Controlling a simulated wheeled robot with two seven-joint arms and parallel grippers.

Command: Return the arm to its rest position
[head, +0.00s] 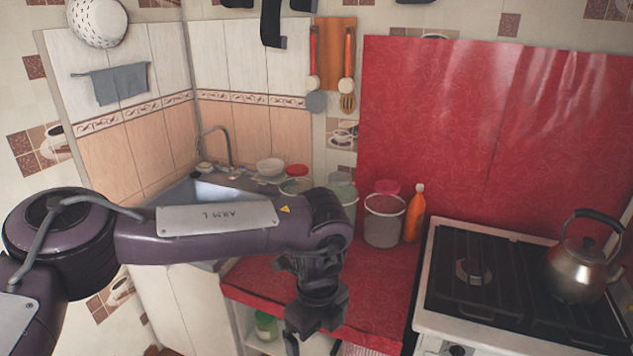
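My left arm comes in from the left and reaches across the sink and the front of the red counter (385,277). Its wrist bends downward, and my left gripper (308,326) hangs at the counter's front edge, near the bottom of the head view. The fingers are dark and partly cut off by the frame edge, so their opening is unclear. No object shows in the gripper. My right gripper is not seen.
Behind the arm are a sink (200,190), a bowl (270,166), a bucket (384,222) and an orange bottle (415,212). A stove (500,280) with a kettle (578,268) stands at right. A jar (266,325) is on a shelf below. Black shapes (270,22) hang at the top.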

